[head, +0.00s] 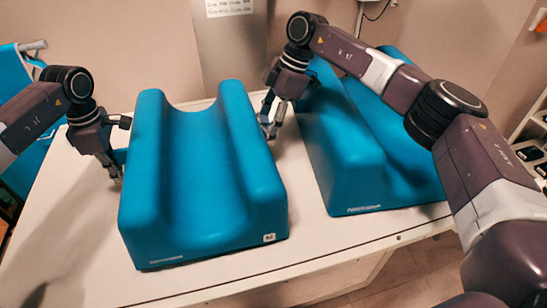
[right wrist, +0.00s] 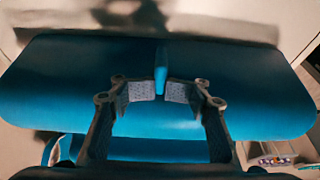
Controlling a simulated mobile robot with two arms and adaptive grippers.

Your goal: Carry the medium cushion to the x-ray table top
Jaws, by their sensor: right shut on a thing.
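The medium cushion (head: 195,180) is a blue block with a rounded trough; a small white tag, seemingly marked M, sits at its front right corner. It rests on a white table top. My right gripper (head: 270,128) is at its right side, shut on a blue tab of the cushion. The right wrist view shows the fingers (right wrist: 160,91) closed on this tab (right wrist: 160,70). My left gripper (head: 119,172) is at the cushion's left side, beside a partly seen blue tab. Its fingertips are largely hidden, so whether it grips is unclear.
A second, similar blue cushion (head: 345,160) stands to the right on the same white table (head: 75,250), with a narrow gap between the two. A shelf with dark items (head: 530,150) is at the far right. The wall is close behind the table.

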